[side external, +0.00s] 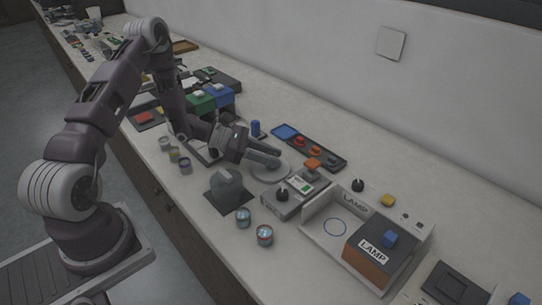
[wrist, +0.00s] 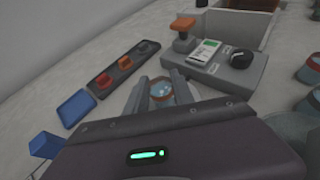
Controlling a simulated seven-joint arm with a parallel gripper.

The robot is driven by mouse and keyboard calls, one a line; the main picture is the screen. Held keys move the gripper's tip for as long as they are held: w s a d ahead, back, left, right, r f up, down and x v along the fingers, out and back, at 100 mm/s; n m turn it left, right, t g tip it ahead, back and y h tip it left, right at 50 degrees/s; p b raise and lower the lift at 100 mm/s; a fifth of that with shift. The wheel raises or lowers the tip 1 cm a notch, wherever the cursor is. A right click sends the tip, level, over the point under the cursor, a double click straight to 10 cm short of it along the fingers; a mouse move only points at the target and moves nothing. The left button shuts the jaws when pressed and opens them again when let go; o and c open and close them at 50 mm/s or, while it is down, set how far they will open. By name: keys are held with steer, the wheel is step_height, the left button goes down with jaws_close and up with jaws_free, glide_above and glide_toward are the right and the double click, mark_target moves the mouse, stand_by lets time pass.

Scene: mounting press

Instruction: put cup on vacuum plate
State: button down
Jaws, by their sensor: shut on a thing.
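My gripper (side external: 268,158) is shut on a cup (wrist: 160,88). In the wrist view the cup sits between the two fingers, showing a reddish rim and a pale blue inside. In the side view the held cup is hidden or too small to make out. The vacuum plate appears to be the round grey disc (side external: 270,173) beside the control box. My fingers are over its back edge.
A control box (side external: 295,196) with a black knob and orange button stands beside the disc. A dark tray (side external: 308,146) with coloured buttons lies behind. Two cups (side external: 243,217) (side external: 264,235) stand in front, near a grey domed object (side external: 227,186). The lamp box (side external: 372,256) is at right.

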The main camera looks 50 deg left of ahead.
steer(key=shift+f, duration=0.1)
steer(key=c, duration=1.1)
jaws_free()
